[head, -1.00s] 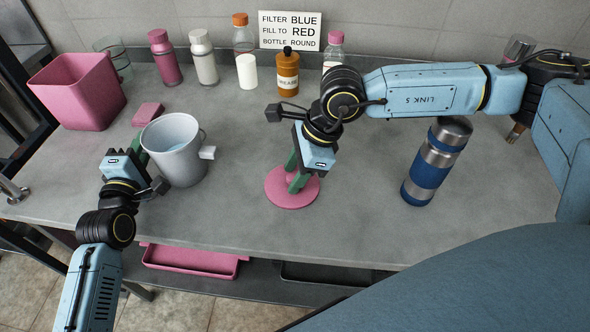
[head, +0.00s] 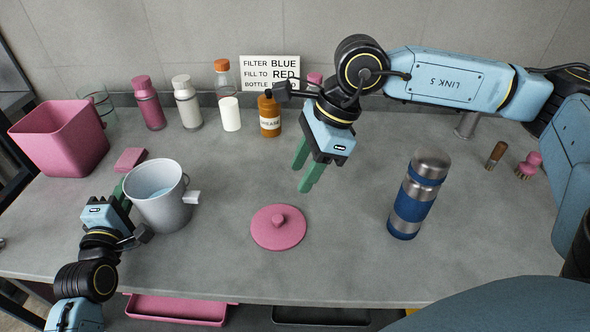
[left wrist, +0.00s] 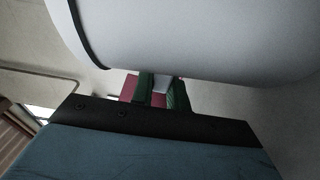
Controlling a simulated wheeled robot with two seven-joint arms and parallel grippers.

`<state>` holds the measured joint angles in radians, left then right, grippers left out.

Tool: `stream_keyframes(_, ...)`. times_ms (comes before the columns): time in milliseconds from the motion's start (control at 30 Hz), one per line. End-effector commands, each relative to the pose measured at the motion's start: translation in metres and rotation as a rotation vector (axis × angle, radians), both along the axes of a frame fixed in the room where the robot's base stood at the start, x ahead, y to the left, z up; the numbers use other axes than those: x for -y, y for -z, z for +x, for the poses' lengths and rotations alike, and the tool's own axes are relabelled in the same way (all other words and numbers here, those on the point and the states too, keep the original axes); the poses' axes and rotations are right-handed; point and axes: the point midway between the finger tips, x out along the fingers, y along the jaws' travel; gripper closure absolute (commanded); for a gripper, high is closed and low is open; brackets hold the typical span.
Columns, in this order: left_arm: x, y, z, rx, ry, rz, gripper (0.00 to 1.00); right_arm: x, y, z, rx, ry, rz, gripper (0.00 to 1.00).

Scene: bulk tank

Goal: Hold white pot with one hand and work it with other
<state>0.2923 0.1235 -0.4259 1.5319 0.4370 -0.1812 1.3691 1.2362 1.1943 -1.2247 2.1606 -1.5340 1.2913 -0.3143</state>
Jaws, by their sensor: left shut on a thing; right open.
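The white pot (head: 165,205) stands upright on the grey counter at the left, uncovered, with liquid visible inside and a short handle on its right side. My left gripper (head: 121,194) is shut on the pot's left side, on what looks like a handle; in the left wrist view the green fingertips (left wrist: 160,90) close on a pale piece below the pot's wall (left wrist: 200,40). A round pink lid (head: 278,234) with a knob lies flat on the counter right of the pot. My right gripper (head: 306,175) is open and empty, above the counter behind the lid.
A blue and steel flask (head: 413,205) stands right of the lid. A pink bin (head: 62,140), pink sponge (head: 130,159) and several bottles, including a brown one (head: 269,118), line the back. A sign (head: 270,72) leans there.

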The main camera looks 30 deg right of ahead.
Motion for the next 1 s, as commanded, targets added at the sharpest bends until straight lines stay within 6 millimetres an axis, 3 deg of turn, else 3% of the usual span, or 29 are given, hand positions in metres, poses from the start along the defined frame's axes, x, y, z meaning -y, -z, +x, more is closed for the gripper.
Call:
stream_keyframes(133,0.0,0.0,0.0,0.0,0.0,0.0,1.0,0.0,0.0,0.0,0.0,0.0,0.0,0.58)
stream_keyframes(167,0.0,0.0,0.0,0.0,0.0,0.0,0.83,0.0,0.0,0.0,0.0,0.0,0.0,0.58)
stream_keyframes(367,0.0,0.0,0.0,0.0,0.0,0.0,0.59,0.0,0.0,0.0,0.0,0.0,0.0,0.58)
stream_keyframes(733,-0.003,0.001,-0.006,-0.002,-0.001,0.0,0.59,0.0,0.0,0.0,0.0,0.0,0.0,0.58)
stream_keyframes(1000,-0.023,0.001,-0.047,-0.004,0.0,0.0,0.59,0.0,0.0,0.0,0.0,0.0,0.0,0.58)
